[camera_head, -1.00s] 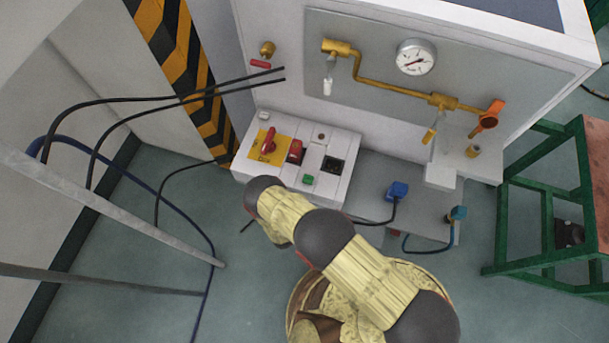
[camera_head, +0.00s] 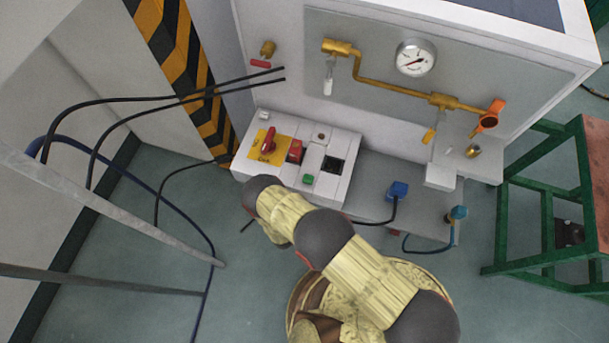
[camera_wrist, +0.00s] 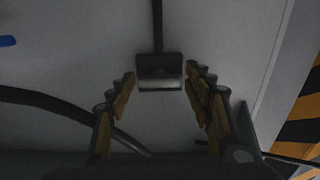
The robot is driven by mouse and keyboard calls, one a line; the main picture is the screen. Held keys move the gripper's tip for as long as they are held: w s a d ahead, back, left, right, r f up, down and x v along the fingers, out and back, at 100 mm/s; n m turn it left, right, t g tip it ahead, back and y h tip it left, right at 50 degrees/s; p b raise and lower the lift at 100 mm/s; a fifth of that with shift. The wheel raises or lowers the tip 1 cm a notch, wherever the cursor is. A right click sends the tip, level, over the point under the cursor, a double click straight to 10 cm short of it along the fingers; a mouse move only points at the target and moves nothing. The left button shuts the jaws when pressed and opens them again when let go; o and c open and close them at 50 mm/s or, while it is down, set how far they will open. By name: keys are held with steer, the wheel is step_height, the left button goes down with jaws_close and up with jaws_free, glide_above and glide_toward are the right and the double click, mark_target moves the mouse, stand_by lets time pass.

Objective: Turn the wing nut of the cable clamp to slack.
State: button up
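In the wrist view my gripper (camera_wrist: 160,80) is open, with its two jointed fingers spread apart. A small black block with a pale metal lower edge (camera_wrist: 159,72) lies between the fingertips, and a dark cable or rod (camera_wrist: 157,25) runs up from it. It may be the cable clamp, but the view is too dark to make out a wing nut. No finger clearly touches it. In the head view my arm reaches down beside the control box, and my gripper is hidden behind its links. I cannot pick out the clamp there.
The control box (camera_head: 340,190) has a red rotary switch (camera_head: 268,141). Black cables (camera_head: 130,100) hang at the left beside a striped post (camera_head: 185,70). A blue plug (camera_head: 398,190) and a green-framed table (camera_head: 545,200) are to the right. Another dark cable (camera_wrist: 50,101) crosses the wrist view.

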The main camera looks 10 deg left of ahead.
steer(key=shift+o, duration=1.1)
steer(key=shift+r, duration=0.1)
steer(key=s, duration=1.2)
steer(key=shift+a, duration=0.4)
